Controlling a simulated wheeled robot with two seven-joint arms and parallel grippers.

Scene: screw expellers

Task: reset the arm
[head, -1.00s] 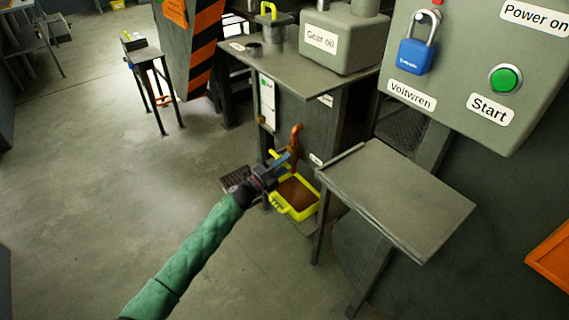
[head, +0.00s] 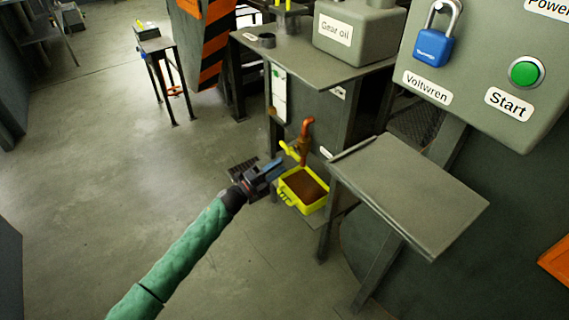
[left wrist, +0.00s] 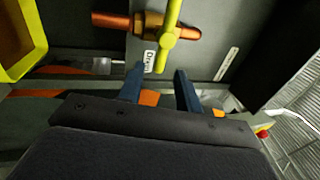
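My left arm, in a green sleeve, reaches in from the lower left of the head view. Its gripper (head: 268,172) is beside the yellow container and a little below the yellow valve handle. In the left wrist view the left gripper (left wrist: 157,78) has its two blue fingers apart with nothing between them. The yellow handle (left wrist: 168,30) of the copper drain tap (left wrist: 112,20) is ahead of the fingers, apart from them. The tap also shows in the head view (head: 306,135). My right gripper is in neither view.
A yellow container (head: 285,195) with brown contents stands under the tap. A grey side table (head: 410,190) is to its right, below a control box with a green Start button (head: 525,72) and a blue padlock (head: 433,48). Open floor lies at left.

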